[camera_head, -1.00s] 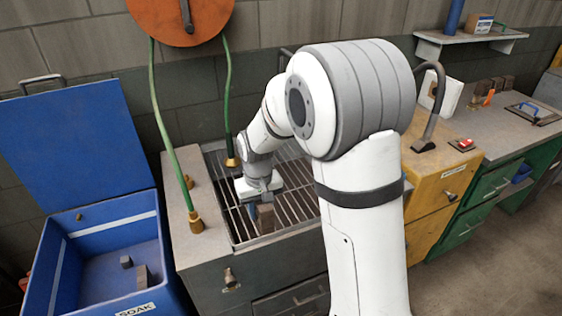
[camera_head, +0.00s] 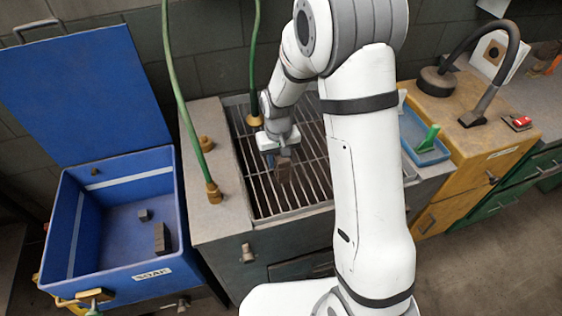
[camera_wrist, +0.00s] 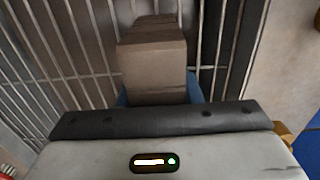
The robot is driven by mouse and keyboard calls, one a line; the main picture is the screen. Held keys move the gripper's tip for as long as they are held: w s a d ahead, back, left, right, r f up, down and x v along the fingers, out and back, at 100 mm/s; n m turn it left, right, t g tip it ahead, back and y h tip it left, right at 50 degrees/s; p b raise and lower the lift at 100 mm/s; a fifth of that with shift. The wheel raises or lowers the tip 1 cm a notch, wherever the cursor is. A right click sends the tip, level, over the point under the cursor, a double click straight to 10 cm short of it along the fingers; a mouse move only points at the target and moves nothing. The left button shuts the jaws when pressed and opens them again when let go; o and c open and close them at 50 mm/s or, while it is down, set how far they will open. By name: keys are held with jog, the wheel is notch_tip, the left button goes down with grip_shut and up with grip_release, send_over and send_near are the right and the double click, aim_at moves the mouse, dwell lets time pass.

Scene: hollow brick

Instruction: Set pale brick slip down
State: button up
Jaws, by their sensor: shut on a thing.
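My gripper (camera_head: 278,158) is over the slatted metal rack (camera_head: 258,198) of the grey bench. It is shut on a brown-grey brick piece (camera_head: 285,172), taken here for the pale brick slip. In the wrist view the brick (camera_wrist: 152,62) sticks out between the blue fingers of my gripper (camera_wrist: 158,98), with rack bars around and beneath it. I cannot tell whether its lower end touches the bars. The fingers hide part of the brick.
A blue SOAK bin (camera_head: 125,210) with its lid up stands left and holds two small dark blocks. Green hoses (camera_head: 180,100) hang at the rack's left side and back. A blue tray (camera_head: 422,140) and a black bent pipe (camera_head: 490,85) are on the right. Most of the rack is bare.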

jog(key=shift+d+f, duration=0.1)
jog(key=shift+f, duration=1.55)
jog(key=shift+f, duration=0.15)
jog(key=o, duration=1.1)
notch_tip(320, 180, up, 12)
jog(key=shift+b, duration=0.5)
jog(key=s+d+r+t, duration=0.1)
jog(key=s+d+r, duration=0.2)
jog(key=s, duration=0.4)
jog(key=s+d+r+m+t, duration=0.1)
jog(key=s+d+r, duration=0.2)
jog(key=s+r, duration=0.2)
jog(key=s+d+r+m+t, duration=0.1)
jog(key=s+d+r, duration=0.3)
jog(key=s, duration=0.5)
jog(key=shift+r, duration=0.25)
